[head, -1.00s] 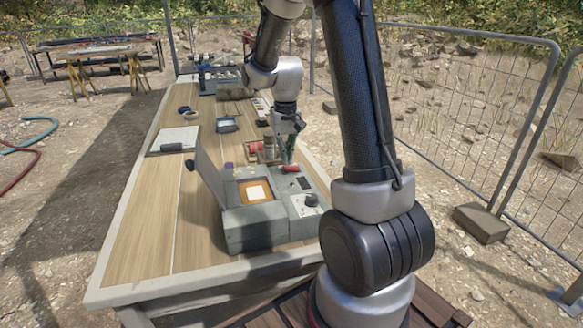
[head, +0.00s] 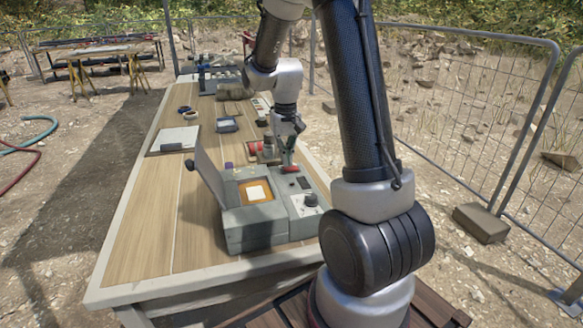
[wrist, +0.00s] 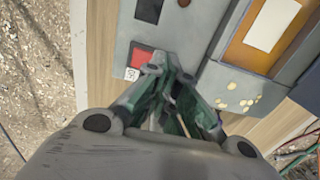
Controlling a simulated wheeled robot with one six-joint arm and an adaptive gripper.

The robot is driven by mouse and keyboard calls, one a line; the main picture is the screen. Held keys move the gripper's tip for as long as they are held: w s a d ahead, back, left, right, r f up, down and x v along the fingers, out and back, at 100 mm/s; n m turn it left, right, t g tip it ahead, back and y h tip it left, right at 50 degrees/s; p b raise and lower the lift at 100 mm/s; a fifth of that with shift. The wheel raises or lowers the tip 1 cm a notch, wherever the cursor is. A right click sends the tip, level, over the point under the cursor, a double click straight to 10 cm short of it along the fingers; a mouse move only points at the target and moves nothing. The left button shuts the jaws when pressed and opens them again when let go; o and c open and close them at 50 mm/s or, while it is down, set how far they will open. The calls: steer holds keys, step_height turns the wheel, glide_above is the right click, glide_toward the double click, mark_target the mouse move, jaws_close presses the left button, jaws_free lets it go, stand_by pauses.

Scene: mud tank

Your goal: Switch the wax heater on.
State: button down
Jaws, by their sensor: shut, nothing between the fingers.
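The wax heater (head: 250,228) is a grey box on the wooden table, with its lid (head: 209,182) raised. Its open well shows an orange surface with a pale square (head: 256,192) on it. On its right-hand panel, a red switch (head: 291,169) sits at the far end. The red switch also shows in the wrist view (wrist: 142,60), with a small white label beside it. My gripper (head: 288,160) is shut and empty, pointing down at the red switch. In the wrist view its fingertips (wrist: 164,72) are close beside the red switch; I cannot tell whether they touch.
The table's left front (head: 140,235) is clear. A wire fence runs along the right.

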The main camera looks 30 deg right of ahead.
steer(key=shift+f, duration=0.95)
stand_by(0.3)
steer(key=shift+r, duration=3.55)
steer(key=s, duration=0.1)
steer(key=s+f, duration=0.1)
steer(key=s, duration=0.1)
steer(key=shift+a+f+n+g, duration=0.1)
steer(key=shift+a+n+g, duration=0.05)
steer(key=shift+n+g, duration=0.2)
steer(key=s+a+r+n+t, duration=0.1)
steer(key=s+a+r+t, duration=0.1)
steer(key=s+r, duration=0.4)
steer(key=s+a+r+n+t, duration=0.1)
steer(key=s+r, duration=0.5)
steer(key=s, duration=0.8)
steer(key=shift+s+a+r+t, duration=0.4)
steer(key=shift+a+t, duration=0.5)
steer(key=shift+t, duration=0.15)
